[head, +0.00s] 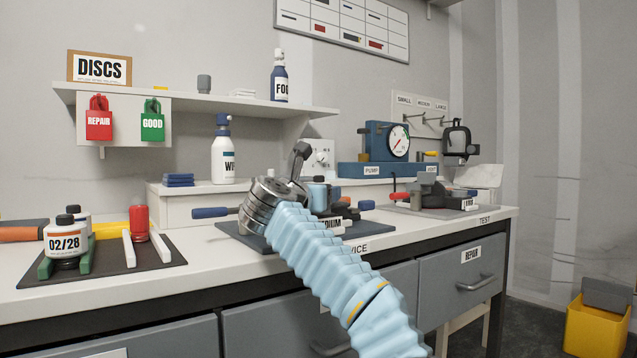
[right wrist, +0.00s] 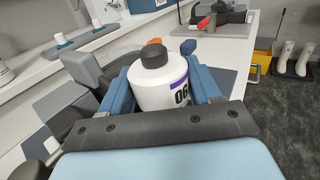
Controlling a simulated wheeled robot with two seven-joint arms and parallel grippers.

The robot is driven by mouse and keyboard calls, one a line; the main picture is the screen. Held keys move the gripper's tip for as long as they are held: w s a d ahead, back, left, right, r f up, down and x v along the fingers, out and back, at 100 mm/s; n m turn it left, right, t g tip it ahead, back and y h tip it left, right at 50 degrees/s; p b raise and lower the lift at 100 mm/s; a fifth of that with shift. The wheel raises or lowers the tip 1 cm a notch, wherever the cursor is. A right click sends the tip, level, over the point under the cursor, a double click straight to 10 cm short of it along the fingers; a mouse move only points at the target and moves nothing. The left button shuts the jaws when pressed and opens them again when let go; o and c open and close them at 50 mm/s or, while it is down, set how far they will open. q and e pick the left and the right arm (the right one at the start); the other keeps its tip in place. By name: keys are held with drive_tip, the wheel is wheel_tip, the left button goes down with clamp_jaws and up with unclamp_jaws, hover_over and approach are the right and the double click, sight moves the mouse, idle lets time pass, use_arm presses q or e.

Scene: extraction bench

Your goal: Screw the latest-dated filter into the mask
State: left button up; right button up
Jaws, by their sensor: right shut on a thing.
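In the right wrist view my right gripper (right wrist: 165,84) is shut on a white filter canister (right wrist: 160,78) with a black cap, a purple band and a label starting "06"; the rest of its date is turned away. In the head view my right wrist hides this canister. Another filter (head: 66,240), marked 02/28, stands in a green holder on the left mat, with a second black-capped white one (head: 78,213) behind it, its date hidden. A dark item labelled MEDIUM (head: 333,222) lies partly hidden behind my right arm; I cannot tell whether it is the mask. My left gripper is out of view.
The left mat (head: 115,262) also holds a red canister (head: 139,222) and white rails. The service mat (head: 235,231) has blue-handled tools. The pump gauge (head: 396,141) stands at the back right. A black mask-like item (head: 459,140) is on a stand beside it.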

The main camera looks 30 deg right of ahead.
drive_tip(key=m+g+h+p, duration=0.1)
drive_tip(key=m+g+p, duration=0.1)
drive_tip(key=g, duration=0.1)
drive_tip(key=r+m+g+h+p, duration=0.1)
drive_tip(key=m+g+h+p, duration=0.1)
drive_tip(key=g+p, duration=0.1)
drive_tip(key=shift+w+r+p, duration=0.1)
drive_tip(key=shift+p, duration=0.2)
drive_tip(key=m+g+p, duration=0.2)
drive_tip(key=g+p, duration=0.1)
drive_tip(key=p, duration=0.1)
drive_tip(key=shift+f+m+g+h, duration=0.25)
drive_tip(key=shift+m+g+h, duration=0.15)
drive_tip(key=shift+f, duration=0.2)
drive_tip(key=shift+f+g, duration=0.2)
drive_tip(key=shift+g, duration=0.1)
drive_tip(key=o, duration=1.1)
drive_tip(key=shift+d, duration=0.15)
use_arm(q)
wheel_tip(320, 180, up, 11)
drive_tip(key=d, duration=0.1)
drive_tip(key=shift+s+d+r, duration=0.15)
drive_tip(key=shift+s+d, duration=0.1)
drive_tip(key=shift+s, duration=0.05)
